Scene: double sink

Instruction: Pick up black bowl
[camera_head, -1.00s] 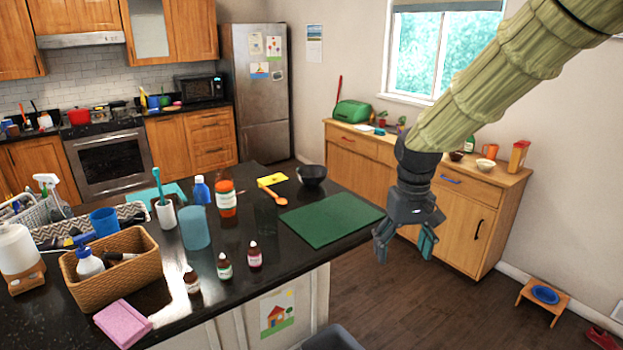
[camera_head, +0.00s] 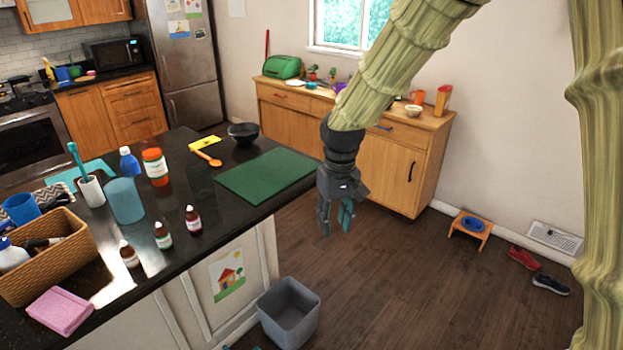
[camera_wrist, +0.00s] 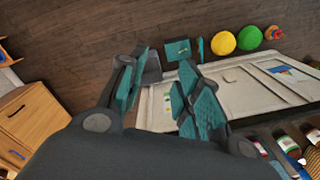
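The black bowl (camera_head: 243,133) stands upright on the dark countertop (camera_head: 200,232), near its far right corner in the head view. It sits just behind the green mat. My gripper (camera_head: 336,228) hangs over the floor to the right of the counter, apart from the bowl, with its fingers pointing down. In the wrist view my gripper (camera_wrist: 158,88) shows its two teal-padded fingers spread with a gap and nothing between them. The bowl is not seen in the wrist view.
Beside the bowl lie a green mat (camera_head: 266,175), a yellow sponge (camera_head: 205,143) and an orange spoon (camera_head: 207,158). Small bottles (camera_head: 162,236) and a wicker basket (camera_head: 45,262) stand nearer. A grey bin (camera_head: 289,312) is on the floor below. Floor to the right is mostly clear.

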